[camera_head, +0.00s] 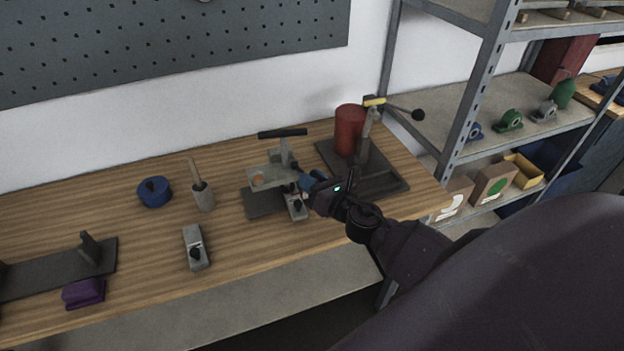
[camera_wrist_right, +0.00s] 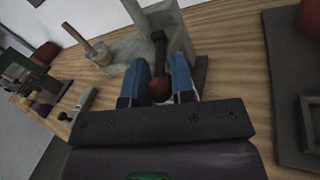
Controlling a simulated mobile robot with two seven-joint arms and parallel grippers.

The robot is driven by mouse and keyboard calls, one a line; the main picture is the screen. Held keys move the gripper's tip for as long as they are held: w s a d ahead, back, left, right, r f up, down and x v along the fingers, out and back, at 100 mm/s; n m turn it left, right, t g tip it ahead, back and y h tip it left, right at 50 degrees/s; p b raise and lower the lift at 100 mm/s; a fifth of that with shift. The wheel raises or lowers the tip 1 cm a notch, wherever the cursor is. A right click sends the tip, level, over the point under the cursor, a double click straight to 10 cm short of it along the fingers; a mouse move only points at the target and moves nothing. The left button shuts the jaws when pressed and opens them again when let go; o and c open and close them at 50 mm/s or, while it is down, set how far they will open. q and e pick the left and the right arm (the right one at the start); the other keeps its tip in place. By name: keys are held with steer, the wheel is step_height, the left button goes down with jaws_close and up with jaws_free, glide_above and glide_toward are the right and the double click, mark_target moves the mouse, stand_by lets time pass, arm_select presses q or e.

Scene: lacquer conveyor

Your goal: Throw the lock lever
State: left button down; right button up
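A grey clamp-like fixture (camera_head: 268,178) with a black T-shaped handle (camera_head: 283,133) on top stands on the wooden bench. In the right wrist view, a dark lever (camera_wrist_right: 159,55) with a reddish-brown knob (camera_wrist_right: 160,89) sticks out from the grey fixture (camera_wrist_right: 165,18) toward the camera. My right gripper (camera_head: 307,182) is at the fixture's right side. Its two blue fingers (camera_wrist_right: 160,75) stand on either side of the lever and its knob. The gap beside the knob is very narrow, and I cannot tell whether they press on it. My left gripper is not in view.
A dark base plate (camera_head: 378,186) with a red cylinder (camera_head: 350,130) and a black-knobbed lever (camera_head: 402,110) stands right of the fixture. Metal shelving (camera_head: 470,90) stands right.

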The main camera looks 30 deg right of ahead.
jaws_close()
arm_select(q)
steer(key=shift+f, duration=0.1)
